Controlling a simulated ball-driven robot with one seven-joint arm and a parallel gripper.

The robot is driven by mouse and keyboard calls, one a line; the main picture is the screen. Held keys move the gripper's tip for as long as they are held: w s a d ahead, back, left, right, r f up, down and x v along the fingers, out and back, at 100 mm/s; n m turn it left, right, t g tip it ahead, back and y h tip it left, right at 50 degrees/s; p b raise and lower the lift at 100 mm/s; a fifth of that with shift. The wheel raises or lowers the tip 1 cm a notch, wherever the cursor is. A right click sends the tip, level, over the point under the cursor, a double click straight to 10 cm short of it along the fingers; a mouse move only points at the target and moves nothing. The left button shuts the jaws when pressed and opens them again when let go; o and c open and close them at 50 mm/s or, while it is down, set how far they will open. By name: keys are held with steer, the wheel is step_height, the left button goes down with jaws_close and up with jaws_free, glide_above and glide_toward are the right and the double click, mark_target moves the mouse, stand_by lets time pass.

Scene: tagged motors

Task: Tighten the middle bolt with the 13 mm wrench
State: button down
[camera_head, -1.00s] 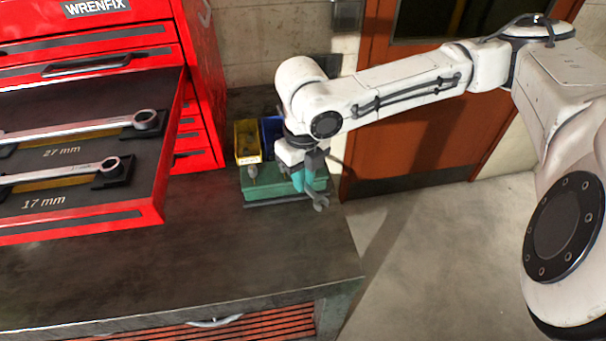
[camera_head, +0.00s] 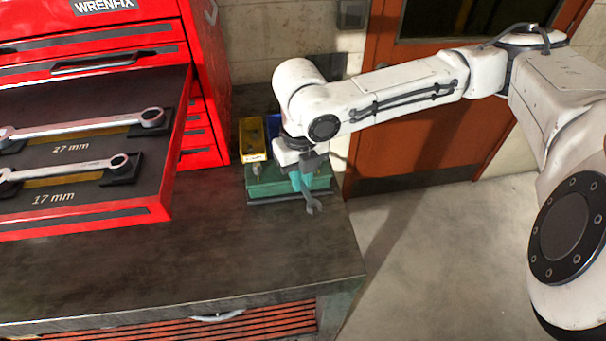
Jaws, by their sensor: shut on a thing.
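My gripper (camera_head: 303,182) is at the right end of the bench, over a green block-like fixture (camera_head: 265,187). The size mark on this wrench cannot be read. A small metal fitting (camera_head: 257,170) stands up at the left of the green fixture. The middle bolt cannot be made out; my gripper and arm cover part of the fixture.
An open red drawer (camera_head: 150,215) at left holds a 27 mm wrench (camera_head: 90,127) and a 17 mm wrench (camera_head: 70,170). A yellow bin (camera_head: 252,138) and a blue bin (camera_head: 272,125) stand behind the fixture. The bench top (camera_head: 200,255) in front is clear.

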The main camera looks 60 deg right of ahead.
steer(key=shift+w+a+m+p, duration=0.4)
steer(key=shift+w+a+m, duration=0.15)
steer(key=shift+m, duration=0.55)
steer(key=shift+w+a+m+p, duration=0.4)
steer(key=shift+w+m, duration=0.1)
steer(key=shift+m, duration=0.5)
steer(key=shift+w+a+m+p, duration=0.3)
steer(key=shift+w+m+p, duration=0.25)
steer(key=shift+m, duration=0.45)
steer(key=shift+s+d+n, duration=0.1)
steer(key=shift+s+n, duration=0.05)
steer(key=shift+n, duration=0.15)
